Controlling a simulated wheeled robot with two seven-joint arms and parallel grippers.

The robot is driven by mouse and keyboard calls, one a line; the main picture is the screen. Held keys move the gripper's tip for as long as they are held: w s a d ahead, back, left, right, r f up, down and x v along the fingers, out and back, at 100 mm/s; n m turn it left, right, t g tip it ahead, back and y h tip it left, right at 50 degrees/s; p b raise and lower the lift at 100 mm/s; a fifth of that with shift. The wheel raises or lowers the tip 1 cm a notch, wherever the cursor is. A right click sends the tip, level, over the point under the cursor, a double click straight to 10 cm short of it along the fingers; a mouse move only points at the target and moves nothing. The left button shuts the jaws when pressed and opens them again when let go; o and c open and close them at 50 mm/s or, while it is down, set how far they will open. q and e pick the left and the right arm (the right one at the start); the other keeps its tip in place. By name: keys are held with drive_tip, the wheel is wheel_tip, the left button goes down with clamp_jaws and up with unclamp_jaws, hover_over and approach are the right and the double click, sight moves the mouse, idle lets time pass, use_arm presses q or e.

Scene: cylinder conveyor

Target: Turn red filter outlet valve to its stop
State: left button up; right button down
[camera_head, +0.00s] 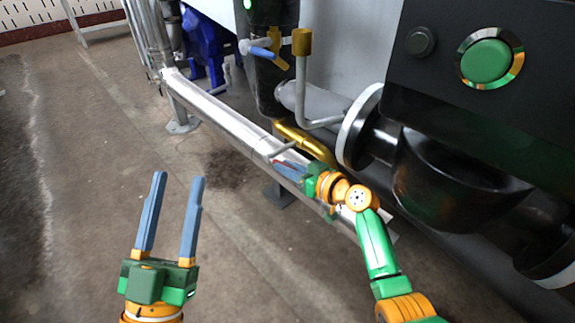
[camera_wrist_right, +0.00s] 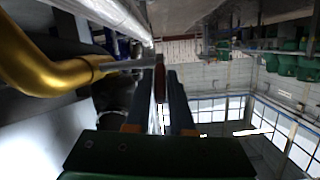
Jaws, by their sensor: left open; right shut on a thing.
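The red valve handle (camera_head: 291,162) is small and mostly hidden by my right gripper (camera_head: 287,168) in the head view, low beside the silver pipe. In the right wrist view the dark red handle (camera_wrist_right: 160,84) sits between the two fingers of my right gripper (camera_wrist_right: 168,75), which is shut on it. A grey stem (camera_wrist_right: 125,64) runs from it to a gold pipe (camera_wrist_right: 55,75). How far the valve is turned I cannot tell. My left gripper (camera_head: 178,180) is open and empty above the floor at the lower left, well apart from the valve.
A long silver pipe (camera_head: 215,110) runs diagonally past the valve. A blue-handled valve (camera_head: 263,52) is above it. Black pipework with a white flange (camera_head: 359,125) and a panel with a green button (camera_head: 487,61) crowd the right. The floor at left is clear.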

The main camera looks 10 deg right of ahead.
drive_tip(key=c, duration=0.8)
unclamp_jaws()
drive_tip(key=shift+f, duration=0.1)
drive_tip(key=s+d+f+t+y+b, duration=0.1)
drive_tip(key=s+d+f+t+b, duration=0.1)
drive_tip(key=s+d+b, duration=0.35)
drive_tip(key=s+d+f+m+g+h+p, duration=0.1)
drive_tip(key=s+f+g+h+p, duration=0.1)
drive_tip(key=s+f+p, duration=0.2)
drive_tip(key=s+d+f+m+g+h+p, duration=0.1)
drive_tip(key=s+f+p, duration=0.3)
drive_tip(key=f, duration=0.5)
drive_tip(key=s+d+f+m+g+h+p, duration=0.1)
drive_tip(key=s+f+m+g+h+p, duration=0.1)
drive_tip(key=f, duration=0.5)
drive_tip(key=shift+s+d+g+h+p, duration=0.15)
drive_tip(key=shift+s+g+h+p, duration=0.35)
drive_tip(key=shift+s, duration=0.35)
drive_tip(key=shift+s+d+g+h+p, duration=0.1)
drive_tip(key=shift+s+g+h+p, duration=0.3)
drive_tip(key=shift+s+g+h, duration=0.3)
